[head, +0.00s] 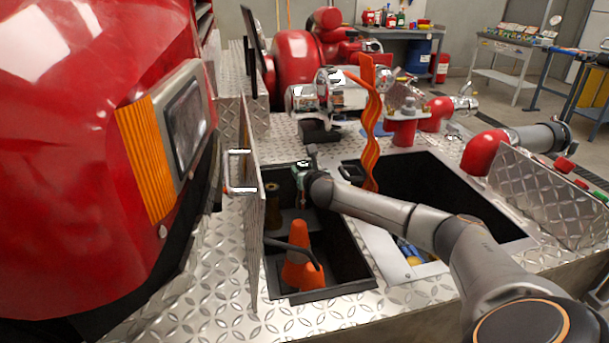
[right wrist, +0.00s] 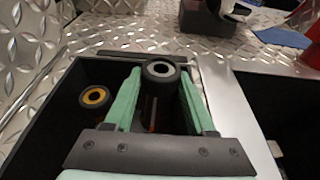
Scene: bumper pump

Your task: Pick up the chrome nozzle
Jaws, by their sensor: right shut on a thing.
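My right gripper (head: 301,172) reaches down into the back of the open left compartment. In the right wrist view its green fingers (right wrist: 158,92) are shut on the chrome nozzle (right wrist: 161,70), one finger on each side. The nozzle is upright, with a dark rim and a bright ring around a dark opening. Its lower part is hidden by the gripper, so I cannot tell whether it touches the floor. A second nozzle with a brass-yellow ring (right wrist: 94,98) stands apart to the left; it also shows in the head view (head: 272,203). My left gripper is not in view.
An orange cone (head: 301,268) stands in the front of the same compartment. An open lid with a handle (head: 254,205) rises along its left side. The right compartment (head: 478,200) is open, with an orange wavy strip (head: 370,125) upright by it. Red pump parts (head: 298,58) stand behind.

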